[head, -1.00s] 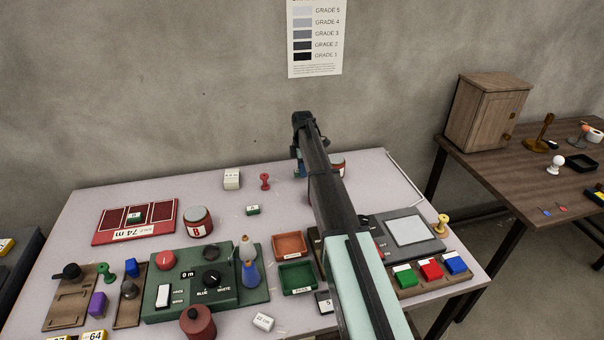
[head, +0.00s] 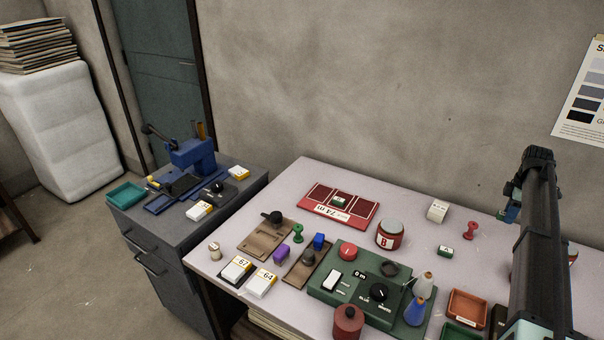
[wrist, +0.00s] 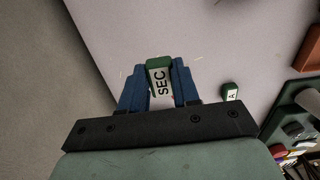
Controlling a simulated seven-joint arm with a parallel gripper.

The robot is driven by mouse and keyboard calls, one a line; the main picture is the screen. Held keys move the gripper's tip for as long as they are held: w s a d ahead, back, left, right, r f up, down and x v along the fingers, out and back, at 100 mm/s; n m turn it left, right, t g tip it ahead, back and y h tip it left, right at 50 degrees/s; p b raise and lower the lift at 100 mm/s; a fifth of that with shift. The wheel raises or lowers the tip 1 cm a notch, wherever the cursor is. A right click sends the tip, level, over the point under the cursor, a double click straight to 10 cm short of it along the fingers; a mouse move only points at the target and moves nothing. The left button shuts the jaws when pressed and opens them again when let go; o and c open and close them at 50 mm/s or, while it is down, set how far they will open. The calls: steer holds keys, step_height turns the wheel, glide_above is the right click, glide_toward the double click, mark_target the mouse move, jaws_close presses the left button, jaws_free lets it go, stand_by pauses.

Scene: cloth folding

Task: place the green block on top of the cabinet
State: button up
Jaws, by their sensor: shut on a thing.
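My gripper (wrist: 159,82) is shut on a green block (wrist: 158,63) with a white face lettered SEC, held between its blue fingers in the wrist view. In the head view my gripper (head: 512,205) is at the right, over the back of the pale table; the held block cannot be made out there. A grey drawer cabinet (head: 170,265) stands left of the table, its top partly covered. A second small green block (head: 445,251) lies on the table; a green block with an A (wrist: 230,91) shows in the wrist view.
A blue press (head: 190,165), a teal tray (head: 126,194) and white-and-yellow blocks crowd the cabinet top. The pale table (head: 310,172) holds a red tray (head: 368,220), a red jar (head: 390,236) and a green control box (head: 325,290). A wrapped white stack (head: 65,130) stands far left.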

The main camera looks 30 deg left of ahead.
steer(key=s+a+n, duration=0.2)
steer(key=a, duration=1.2)
steer(key=s+a+n, duration=0.2)
steer(key=a, duration=1.2)
step_height(320, 180, up, 4)
steer(key=n, duration=1.4)
glide_above(183, 226)
steer(key=shift+f, duration=4.85)
steer(key=shift+f, duration=0.15)
